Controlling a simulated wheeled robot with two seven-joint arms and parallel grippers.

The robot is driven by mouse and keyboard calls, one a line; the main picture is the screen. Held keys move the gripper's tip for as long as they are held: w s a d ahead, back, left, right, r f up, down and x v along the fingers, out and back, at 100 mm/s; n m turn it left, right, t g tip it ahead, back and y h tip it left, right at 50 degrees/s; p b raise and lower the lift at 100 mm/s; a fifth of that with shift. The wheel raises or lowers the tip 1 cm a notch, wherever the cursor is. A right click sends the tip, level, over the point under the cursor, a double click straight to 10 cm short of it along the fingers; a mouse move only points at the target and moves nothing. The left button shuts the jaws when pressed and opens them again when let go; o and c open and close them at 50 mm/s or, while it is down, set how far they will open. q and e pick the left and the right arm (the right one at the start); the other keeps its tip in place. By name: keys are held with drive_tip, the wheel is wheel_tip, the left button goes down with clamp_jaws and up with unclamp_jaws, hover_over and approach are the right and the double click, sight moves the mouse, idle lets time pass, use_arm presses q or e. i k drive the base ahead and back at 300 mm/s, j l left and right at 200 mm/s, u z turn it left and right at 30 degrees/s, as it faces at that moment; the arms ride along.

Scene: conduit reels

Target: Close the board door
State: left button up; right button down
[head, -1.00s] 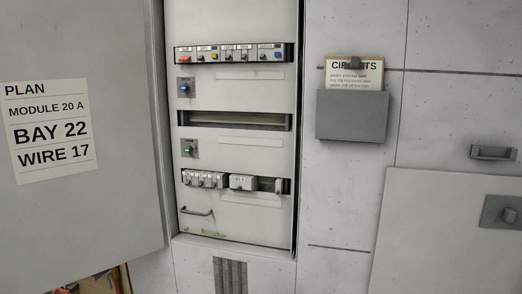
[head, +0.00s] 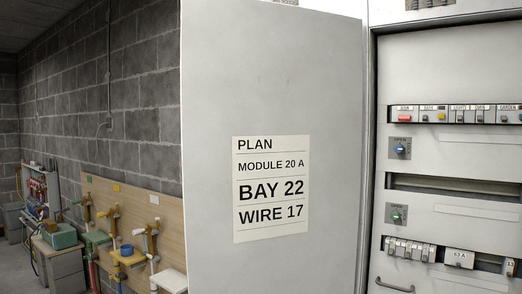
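The board door (head: 215,90) stands open in the middle of the head view, swung out to the left of the board. A white label (head: 271,189) on its inner face reads PLAN, MODULE 20 A, BAY 22, WIRE 17. The open board (head: 455,70) is at the right, with rows of breakers, a blue switch (head: 400,148) and a green switch (head: 397,214) showing. The board's right side is out of view. Neither of my grippers is in view.
Left of the door, a wooden panel (head: 140,215) carries several pipe fittings on the block wall (head: 120,100). Farther back, a bench (head: 55,245) holds a green box (head: 60,236). Some grey floor shows at the lower left.

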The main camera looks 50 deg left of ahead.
sight(272, 93)
drive_tip(key=k+j+z, duration=0.1)
drive_tip(key=j, duration=0.3)
drive_tip(key=k+j, duration=0.1)
drive_tip(key=j, duration=0.25)
drive_tip(key=k+j+z, duration=0.15)
drive_tip(key=j, duration=0.2)
drive_tip(key=k+j+z, duration=0.1)
drive_tip(key=j, duration=0.3)
drive_tip(key=k+j+z, duration=0.1)
drive_tip(key=j, duration=0.25)
drive_tip(key=j+z, duration=0.4)
drive_tip(key=j, duration=1.05)
drive_tip(key=i+j+z, duration=0.1)
drive_tip(key=j, duration=0.25)
drive_tip(key=i+j+z, duration=0.1)
drive_tip(key=i+j, duration=0.15)
drive_tip(key=j, duration=0.15)
drive_tip(key=i+j+z, duration=0.1)
drive_tip(key=j, duration=0.25)
drive_tip(key=k+j+z, duration=0.25)
drive_tip(key=k+j, duration=0.15)
drive_tip(key=k+j+z, duration=0.45)
drive_tip(key=j, duration=0.2)
drive_tip(key=k+j+z, duration=0.15)
drive_tip(key=j, duration=0.2)
drive_tip(key=k+j+z, duration=0.2)
drive_tip(key=j, duration=0.1)
